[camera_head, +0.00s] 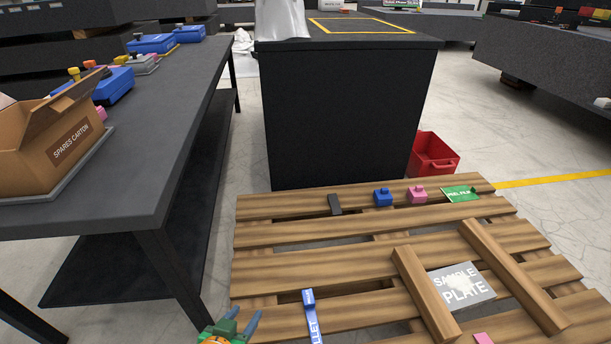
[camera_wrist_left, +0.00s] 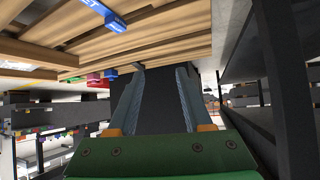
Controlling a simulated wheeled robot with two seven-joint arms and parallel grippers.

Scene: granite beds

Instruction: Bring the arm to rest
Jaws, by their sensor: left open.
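My left gripper (camera_head: 244,316) shows at the bottom edge of the head view, beside the front left part of the wooden pallet (camera_head: 330,262). In the left wrist view its two fingers (camera_wrist_left: 160,72) stand apart with nothing between them. Past them is a dark surface. The rest of the left arm is out of the head view. My right gripper and arm are not in view.
A blue labelled strip (camera_head: 312,312) lies on the pallet just right of the gripper. The pallet also holds small blocks, a sample plate (camera_head: 462,286) and two raised wooden bars. A dark bench (camera_head: 150,150) with a spares carton (camera_head: 50,150) stands left. A red bin (camera_head: 434,160) stands behind.

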